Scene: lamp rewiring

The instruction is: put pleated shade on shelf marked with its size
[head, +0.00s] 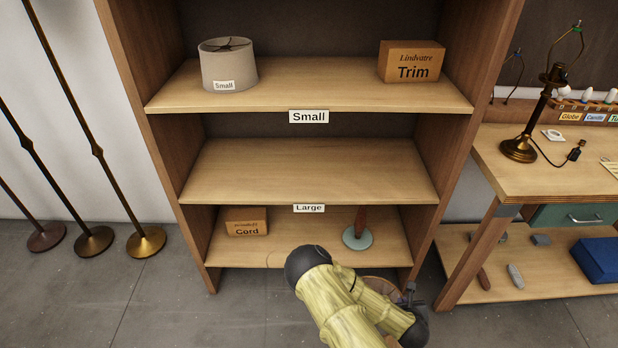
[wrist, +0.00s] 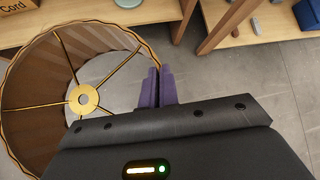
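The pleated shade (wrist: 28,100) fills the left of the wrist view, its open ring and gold spokes facing the camera. Its brown side also shows in the head view (head: 378,284), low in front of the shelving and mostly hidden by my arm. My gripper (wrist: 157,72) has its purple fingers close together on the shade's gold-edged rim and wall. No size tag shows on the shade. The top shelf (head: 320,95) bears a "Small" label (head: 309,117). The middle shelf (head: 310,172) bears a "Large" label (head: 309,208) and is empty.
The top shelf holds a small drum shade (head: 228,68) tagged "Small" and a Trim box (head: 411,62). The bottom shelf holds a Cord box (head: 246,222) and a lamp base (head: 358,236). A workbench (head: 545,165) stands right; floor-lamp poles (head: 95,150) stand left.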

